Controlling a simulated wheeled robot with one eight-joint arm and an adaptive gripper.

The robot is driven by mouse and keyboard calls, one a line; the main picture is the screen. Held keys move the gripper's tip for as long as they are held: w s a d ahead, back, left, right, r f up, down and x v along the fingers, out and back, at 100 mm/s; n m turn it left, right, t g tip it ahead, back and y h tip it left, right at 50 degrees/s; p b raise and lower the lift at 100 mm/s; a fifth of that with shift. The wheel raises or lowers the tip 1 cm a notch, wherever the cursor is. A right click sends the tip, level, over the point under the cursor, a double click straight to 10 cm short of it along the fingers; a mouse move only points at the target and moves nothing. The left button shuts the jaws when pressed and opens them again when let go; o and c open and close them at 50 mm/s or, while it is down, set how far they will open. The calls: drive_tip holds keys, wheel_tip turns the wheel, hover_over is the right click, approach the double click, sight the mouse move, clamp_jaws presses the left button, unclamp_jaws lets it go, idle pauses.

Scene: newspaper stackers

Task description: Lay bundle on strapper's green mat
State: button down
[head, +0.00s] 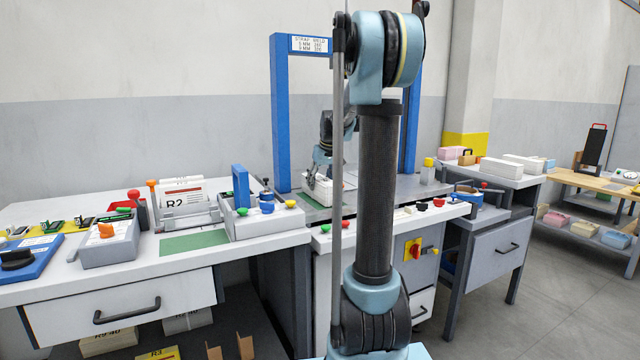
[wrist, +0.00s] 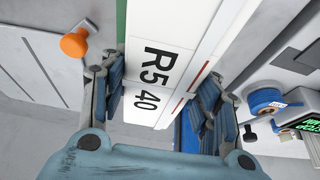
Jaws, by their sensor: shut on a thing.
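My gripper (head: 322,168) is under the blue strapper arch (head: 281,120), pointing down, partly hidden behind my own arm. It is shut on a white bundle (head: 322,190). In the wrist view the bundle (wrist: 150,55) is marked R5 40 and sits between the two fingers of my gripper (wrist: 160,105). The bundle is low over the strapper's grey top (head: 316,213); I cannot tell whether it touches it. A green strip (wrist: 121,35) shows beside the bundle in the wrist view, probably part of the strapper's mat.
The left bench has another green mat (head: 193,242), a paper stack marked R2 (head: 182,193) and a grey box with coloured knobs (head: 262,218). White bundles (head: 501,168) lie on the right bench.

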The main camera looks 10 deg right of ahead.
drive_tip(key=shift+f, duration=0.25)
drive_tip(key=shift+c, duration=2.4)
unclamp_jaws()
drive_tip(key=shift+f, duration=0.1)
drive_tip(key=v, duration=1.1)
drive_tip(key=shift+s+r, duration=0.15)
drive_tip(key=shift+r, duration=0.15)
drive_tip(key=shift+s, duration=0.2)
drive_tip(key=s+f+m, duration=0.1)
drive_tip(key=s+f, duration=0.7)
drive_tip(key=s, duration=0.5)
drive_tip(key=s+f+m+g+h, duration=0.1)
drive_tip(key=s+f, duration=0.8)
drive_tip(key=s, duration=0.4)
drive_tip(key=s+a+f+m+g, duration=0.1)
drive_tip(key=s+f, duration=0.8)
drive_tip(key=s, duration=0.4)
drive_tip(key=shift+s+f, duration=0.2)
drive_tip(key=shift+s, duration=0.1)
